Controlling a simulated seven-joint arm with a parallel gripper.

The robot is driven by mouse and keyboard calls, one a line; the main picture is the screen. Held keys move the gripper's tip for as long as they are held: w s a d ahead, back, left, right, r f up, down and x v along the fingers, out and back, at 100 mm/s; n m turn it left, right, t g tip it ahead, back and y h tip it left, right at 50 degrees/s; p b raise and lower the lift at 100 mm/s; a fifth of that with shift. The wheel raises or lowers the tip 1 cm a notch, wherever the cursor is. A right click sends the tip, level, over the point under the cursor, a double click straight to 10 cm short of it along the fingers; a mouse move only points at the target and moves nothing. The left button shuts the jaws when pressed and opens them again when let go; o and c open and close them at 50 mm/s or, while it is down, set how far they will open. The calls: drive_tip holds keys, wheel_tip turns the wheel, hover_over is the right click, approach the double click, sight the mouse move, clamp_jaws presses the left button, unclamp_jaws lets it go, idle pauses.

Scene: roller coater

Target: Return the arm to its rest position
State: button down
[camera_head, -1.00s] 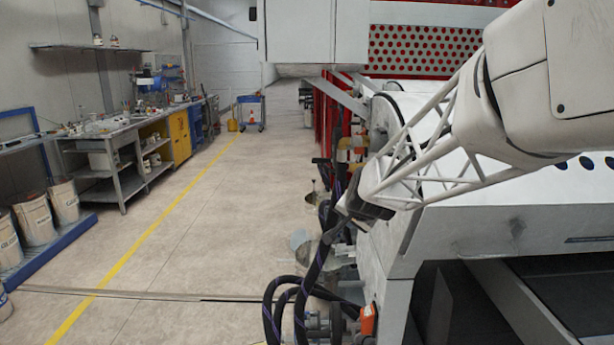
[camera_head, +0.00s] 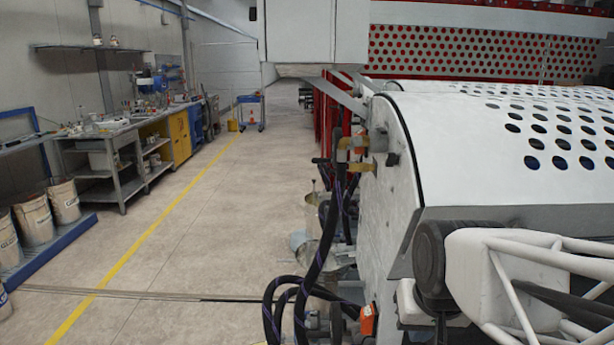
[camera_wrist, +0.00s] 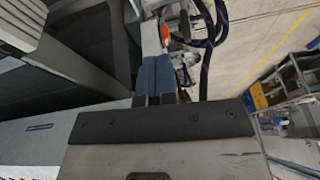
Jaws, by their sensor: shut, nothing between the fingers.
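My gripper (camera_wrist: 156,72) shows in the wrist view, its two blue-grey fingers side by side and shut with nothing between them. Beyond the fingertips are dark hoses and an orange part at the machine's side, apart from the fingers as far as I can tell. In the head view my arm's white lattice link reaches in from the lower right, with a dark rounded joint at its left end. I cannot make out the fingers there.
The white roller coater (camera_head: 500,135) with its perforated cover fills the right. Black hoses (camera_head: 318,255) and an orange part (camera_head: 368,319) are at its near side. The floor aisle (camera_head: 190,240) is clear. A workbench (camera_head: 125,150) and buckets (camera_head: 35,218) stand at left.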

drive_tip(key=shift+n+g+h, duration=0.3)
drive_tip(key=shift+n+g, duration=0.1)
drive_tip(key=shift+g, duration=0.1)
drive_tip(key=s, duration=0.3)
drive_tip(key=s+d+f, duration=0.1)
drive_tip(key=s, duration=0.1)
drive_tip(key=shift+s+f, duration=0.1)
drive_tip(key=shift+s, duration=0.15)
idle(1.1)
